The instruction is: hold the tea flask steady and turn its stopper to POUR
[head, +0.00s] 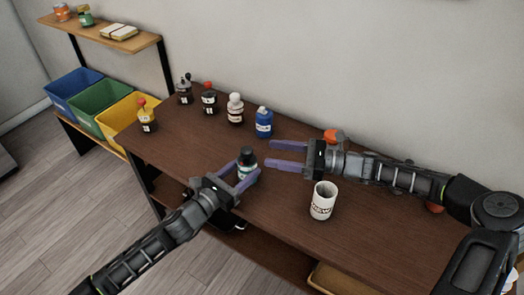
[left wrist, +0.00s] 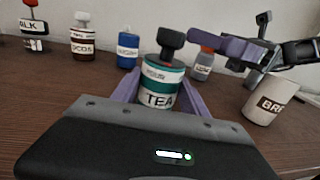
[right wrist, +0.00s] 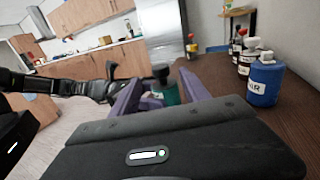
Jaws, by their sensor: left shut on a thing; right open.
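The tea flask (head: 247,163) stands upright on the brown table, teal-green with a white TEA label; the label reads clearly in the left wrist view (left wrist: 160,98). Its dark stopper (left wrist: 171,40) sits on top with a block-shaped knob. My left gripper (head: 242,178) is shut on the flask's body, one finger on each side. My right gripper (head: 272,154) is open and empty, to the right of the flask, its fingers pointing toward it. In the right wrist view the flask (right wrist: 172,93) shows beyond and between the fingers, partly hidden. I cannot read the stopper's setting.
A white mug (head: 322,201) stands right of the flask. A blue bottle (head: 264,122), a white-topped brown bottle (head: 235,108) and other bottles line the back. An orange-capped container (head: 333,136) is behind my right arm. Coloured bins (head: 100,115) stand at left.

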